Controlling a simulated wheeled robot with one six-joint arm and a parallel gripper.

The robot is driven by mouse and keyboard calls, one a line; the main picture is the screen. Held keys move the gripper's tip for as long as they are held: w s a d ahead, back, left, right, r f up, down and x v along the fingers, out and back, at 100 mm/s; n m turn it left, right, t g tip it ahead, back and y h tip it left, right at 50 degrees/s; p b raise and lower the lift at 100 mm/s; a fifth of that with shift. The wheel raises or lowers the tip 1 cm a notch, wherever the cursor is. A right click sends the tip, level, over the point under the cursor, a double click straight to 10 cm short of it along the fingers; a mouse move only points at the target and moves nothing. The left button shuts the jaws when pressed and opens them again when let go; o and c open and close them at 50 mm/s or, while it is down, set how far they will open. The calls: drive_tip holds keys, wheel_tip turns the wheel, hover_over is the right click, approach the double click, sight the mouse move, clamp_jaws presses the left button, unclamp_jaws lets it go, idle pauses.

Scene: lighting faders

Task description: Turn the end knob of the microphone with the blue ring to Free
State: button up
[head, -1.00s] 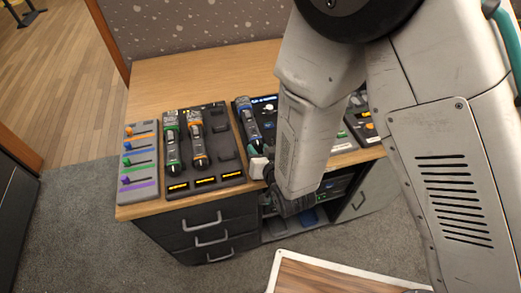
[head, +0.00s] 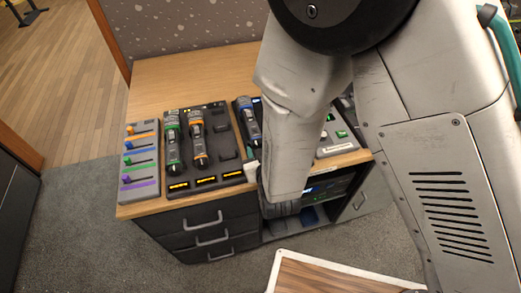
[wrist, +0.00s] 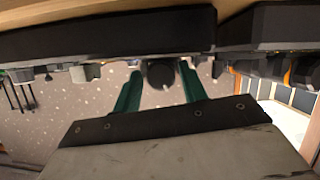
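The microphone with the blue ring (head: 248,118) lies on the desk in the head view, left of my forearm. Its near end is close to my wrist and partly hidden by my arm. In the wrist view a dark round end (wrist: 160,75), likely this microphone's end knob, shows between the two green fingers of my gripper (wrist: 160,88). The fingers stand apart, with a small gap seen on either side of it. Contact cannot be made out. The knob's markings are not readable.
A green-ringed microphone (head: 172,145) and an orange-ringed microphone (head: 197,145) lie on a dark cradle to the left. A fader panel (head: 140,165) with coloured sliders is at the far left. Black drawers (head: 205,230) are under the desk (head: 170,88).

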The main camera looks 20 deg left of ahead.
drive_tip(key=shift+v, duration=3.9)
